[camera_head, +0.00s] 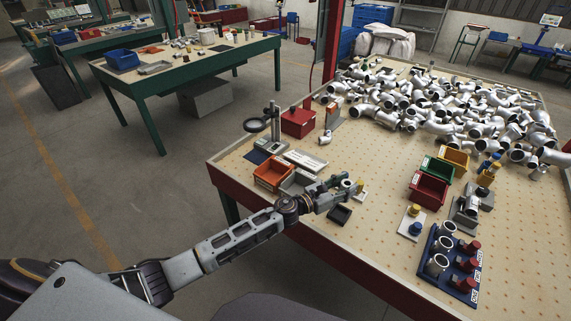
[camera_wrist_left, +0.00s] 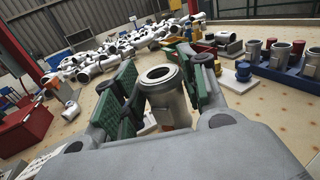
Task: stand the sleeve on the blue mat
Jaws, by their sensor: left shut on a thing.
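The sleeve (camera_wrist_left: 166,100) is a grey metal tube with a flanged open top. In the left wrist view it stands slightly tilted between the green-padded fingers of my left gripper (camera_wrist_left: 160,88), which is shut on it. In the head view my left gripper (camera_head: 342,187) is over the near left part of the table, and the sleeve is small and partly hidden there. A small dark blue mat (camera_head: 255,157) lies at the table's left edge, left of and beyond the gripper. My right gripper is not in view.
Near the mat are a magnifier stand (camera_head: 272,128), a red box (camera_head: 298,123), an orange bin (camera_head: 272,174) and a grey tray (camera_head: 297,182). A black tray (camera_head: 340,216) lies close by the gripper. Castings (camera_head: 430,105) cover the far table.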

